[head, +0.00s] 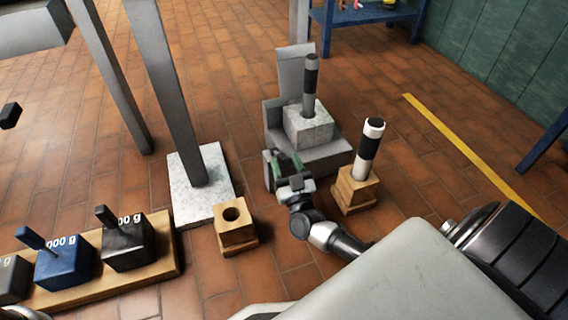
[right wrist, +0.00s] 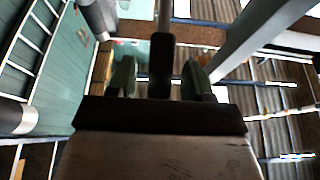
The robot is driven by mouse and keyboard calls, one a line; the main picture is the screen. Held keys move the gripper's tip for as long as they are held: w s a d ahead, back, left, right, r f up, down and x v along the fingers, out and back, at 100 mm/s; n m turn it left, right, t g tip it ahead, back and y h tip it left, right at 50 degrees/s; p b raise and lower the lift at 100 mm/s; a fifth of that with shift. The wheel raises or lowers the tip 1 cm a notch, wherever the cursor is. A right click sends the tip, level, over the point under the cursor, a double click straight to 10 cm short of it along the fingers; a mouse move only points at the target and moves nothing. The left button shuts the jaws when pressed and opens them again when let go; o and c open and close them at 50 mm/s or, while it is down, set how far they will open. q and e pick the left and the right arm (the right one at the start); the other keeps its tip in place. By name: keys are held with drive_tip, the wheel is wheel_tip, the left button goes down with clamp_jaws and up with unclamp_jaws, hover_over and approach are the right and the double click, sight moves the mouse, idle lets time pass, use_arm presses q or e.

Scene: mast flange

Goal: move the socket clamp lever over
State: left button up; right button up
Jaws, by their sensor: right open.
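In the head view a banded dark-grey peg (head: 310,85) stands upright in a speckled block (head: 308,127) on a grey stepped base (head: 325,158). My right gripper (head: 284,162), with green fingertips, is at the front left of that base. In the right wrist view its fingers (right wrist: 160,78) are open. A dark grip (right wrist: 161,62) on a thin grey rod, which looks like the clamp lever, shows between them; contact cannot be told. The lever cannot be made out clearly in the head view, where the gripper covers that spot. My left gripper is not in view.
A wooden block (head: 356,191) with a black-and-white peg (head: 370,148) stands right of my gripper. A wooden block with an empty hole (head: 236,235) is at its left. A grey post (head: 170,90) and a rack of weights (head: 150,269) stand further left.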

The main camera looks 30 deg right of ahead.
drive_tip(key=shift+x, duration=0.9)
drive_tip(key=shift+c, duration=0.5)
clamp_jaws()
